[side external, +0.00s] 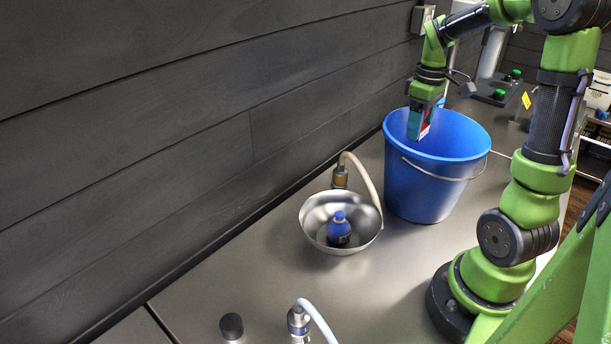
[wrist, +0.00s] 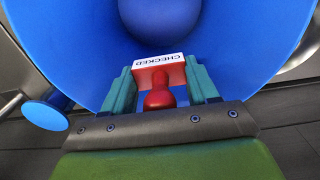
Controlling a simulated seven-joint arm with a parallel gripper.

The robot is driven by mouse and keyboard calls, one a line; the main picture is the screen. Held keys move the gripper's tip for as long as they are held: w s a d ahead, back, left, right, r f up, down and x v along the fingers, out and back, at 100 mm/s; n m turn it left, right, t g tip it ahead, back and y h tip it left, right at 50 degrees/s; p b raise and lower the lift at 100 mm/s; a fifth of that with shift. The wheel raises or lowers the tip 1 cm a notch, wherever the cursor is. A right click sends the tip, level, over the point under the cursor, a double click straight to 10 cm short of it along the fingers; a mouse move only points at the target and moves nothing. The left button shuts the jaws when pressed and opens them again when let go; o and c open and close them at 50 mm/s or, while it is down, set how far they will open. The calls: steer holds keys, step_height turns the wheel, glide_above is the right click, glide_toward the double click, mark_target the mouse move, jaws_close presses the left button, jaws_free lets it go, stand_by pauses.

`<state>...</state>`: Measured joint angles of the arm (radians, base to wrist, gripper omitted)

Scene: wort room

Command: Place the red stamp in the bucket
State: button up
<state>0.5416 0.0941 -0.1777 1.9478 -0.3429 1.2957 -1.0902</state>
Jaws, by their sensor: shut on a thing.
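The red stamp (wrist: 160,88) with a white face reading "CHECKED" is between the two teal fingers of my gripper (wrist: 160,85) in the wrist view. My gripper is shut on it. In the side external view, my gripper (side external: 419,122) points down at the mouth of the blue bucket (side external: 432,190), and a bit of the stamp's red and white (side external: 425,130) shows at its tip. The bucket wall (wrist: 95,50) surrounds the stamp in the wrist view. The bucket's floor is hidden in the side view; a round blue shape (wrist: 160,20) shows inside it in the wrist view.
A metal bowl (side external: 313,215) holding a small blue bottle (side external: 339,229) stands left of the bucket on the grey counter (side external: 250,270). A tap with a pale hose (side external: 372,185) rises behind the bowl. The dark plank wall (side external: 180,110) borders the counter.

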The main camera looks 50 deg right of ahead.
step_height(320, 180, down, 16)
steer(key=shift+f, duration=0.2)
stand_by(0.4)
steer(key=o, duration=1)
steer(key=shift+f, duration=0.15)
steer(key=shift+o, duration=0.2)
step_height(320, 180, up, 12)
steer(key=shift+r, duration=0.2)
